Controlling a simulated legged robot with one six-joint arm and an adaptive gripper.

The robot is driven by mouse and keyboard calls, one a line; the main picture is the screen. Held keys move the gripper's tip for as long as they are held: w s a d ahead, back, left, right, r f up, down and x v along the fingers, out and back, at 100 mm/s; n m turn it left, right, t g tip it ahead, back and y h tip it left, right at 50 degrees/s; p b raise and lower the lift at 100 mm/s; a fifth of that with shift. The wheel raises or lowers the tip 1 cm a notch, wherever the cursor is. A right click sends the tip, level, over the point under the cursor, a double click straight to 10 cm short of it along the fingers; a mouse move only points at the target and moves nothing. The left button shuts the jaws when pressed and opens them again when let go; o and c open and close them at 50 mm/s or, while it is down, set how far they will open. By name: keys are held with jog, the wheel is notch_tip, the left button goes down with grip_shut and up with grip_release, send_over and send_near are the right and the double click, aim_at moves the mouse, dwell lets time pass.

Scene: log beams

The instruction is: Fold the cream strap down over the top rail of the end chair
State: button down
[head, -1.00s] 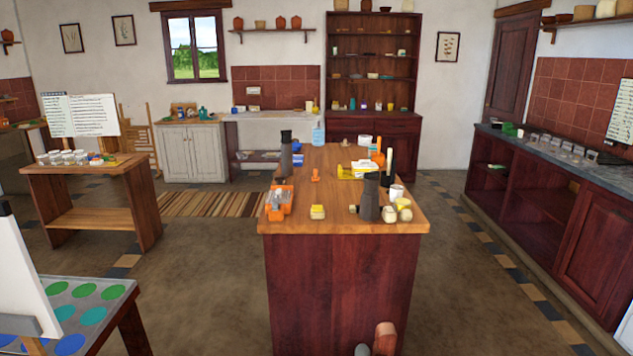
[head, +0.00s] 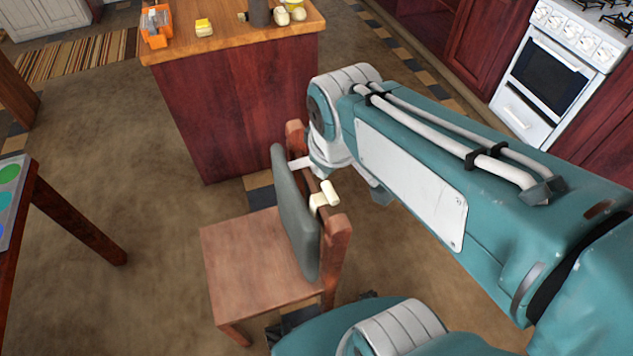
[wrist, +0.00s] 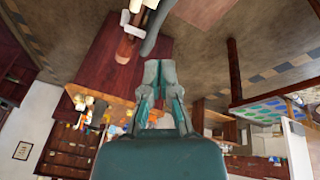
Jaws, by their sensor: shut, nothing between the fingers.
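The end chair, with a brown wooden seat (head: 250,265), stands in the middle of the head view. A grey pad (head: 292,215) hangs upright along the seat side of its backrest. A cream strap (head: 325,195) sits at the top rail near the closer post, one end sticking up. A second pale strap piece (head: 300,163) shows farther along, beside my arm. In the wrist view, my gripper (wrist: 158,67) is shut and empty, near the end of the grey pad (wrist: 155,28) and the cream strap (wrist: 134,20). My arm hides the gripper in the head view.
A dark red island (head: 235,110) with a wooden top stands just beyond the chair. A white stove (head: 545,75) is at upper right. A table with coloured dots (head: 12,185) is at the left edge. The floor left of the chair is clear.

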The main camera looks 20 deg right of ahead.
jog(key=w+a+f+n+g, duration=0.1)
jog(key=w+f+n+g, duration=0.1)
jog(key=w+f+n, duration=0.3)
jog(key=n+g+h, duration=0.1)
jog(key=n+g, duration=0.1)
jog(key=n, duration=0.6)
send_near(320, 198)
jog(key=a+f, duration=0.1)
jog(key=f, duration=0.1)
jog(key=a+f, duration=0.1)
jog(key=f, duration=0.1)
jog(key=a+f, duration=0.1)
jog(key=f, duration=0.2)
jog(key=shift+s+a, duration=0.1)
jog(key=shift+s, duration=0.2)
jog(key=d, duration=0.2)
jog(key=shift+w+d, duration=0.1)
jog(key=shift+d, duration=0.9)
